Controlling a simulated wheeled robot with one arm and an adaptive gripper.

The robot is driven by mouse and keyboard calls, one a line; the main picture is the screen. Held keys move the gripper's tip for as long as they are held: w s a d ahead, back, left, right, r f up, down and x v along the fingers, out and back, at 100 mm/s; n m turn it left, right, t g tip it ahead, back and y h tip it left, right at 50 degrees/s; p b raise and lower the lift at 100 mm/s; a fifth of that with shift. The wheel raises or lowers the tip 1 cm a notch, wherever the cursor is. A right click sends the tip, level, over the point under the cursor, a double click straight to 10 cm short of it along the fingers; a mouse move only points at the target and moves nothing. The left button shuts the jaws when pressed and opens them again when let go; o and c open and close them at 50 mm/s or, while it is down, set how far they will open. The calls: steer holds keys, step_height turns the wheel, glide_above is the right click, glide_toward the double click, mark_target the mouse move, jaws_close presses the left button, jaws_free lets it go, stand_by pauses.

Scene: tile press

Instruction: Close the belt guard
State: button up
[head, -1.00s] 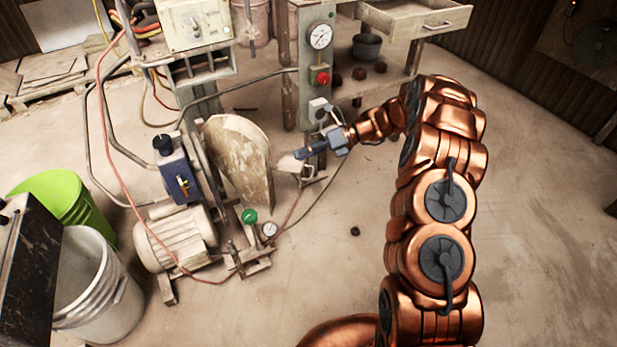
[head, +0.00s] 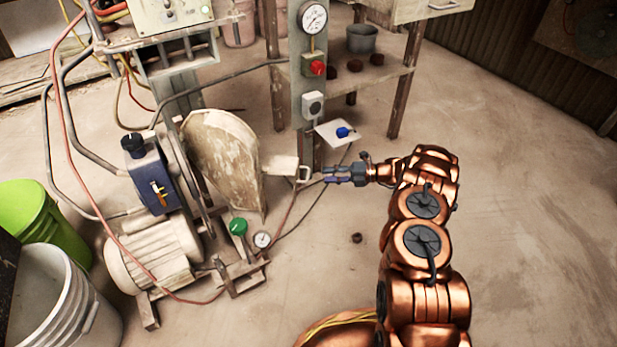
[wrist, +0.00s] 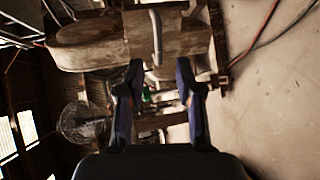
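The belt guard (head: 222,155) is a worn, beige, round-topped cover. It stands swung out from the belt wheel (head: 178,160) beside the blue-and-beige motor unit, with a gap between them. A pale arm on its right side carries a small grey handle (head: 306,174). My gripper (head: 325,174) is just right of the handle, level with it and pointing at it. In the wrist view the two dark fingers (wrist: 159,72) are apart with nothing between them. The grey handle bar (wrist: 156,36) is upright there, just beyond the fingertips and centred between them, against the worn guard (wrist: 95,42).
A post with a gauge (head: 313,17) and red button stands behind. A small plate with a blue knob (head: 344,132) is just above my gripper. A green valve (head: 238,226) and small gauge (head: 262,239) sit low in front of the guard.

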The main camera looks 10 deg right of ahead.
mark_target(308, 175)
steer(key=b+x, duration=0.2)
steer(key=x, duration=0.6)
steer(key=shift+s+a, duration=0.1)
steer(key=shift+a, duration=0.05)
jaws_close()
stand_by(0.5)
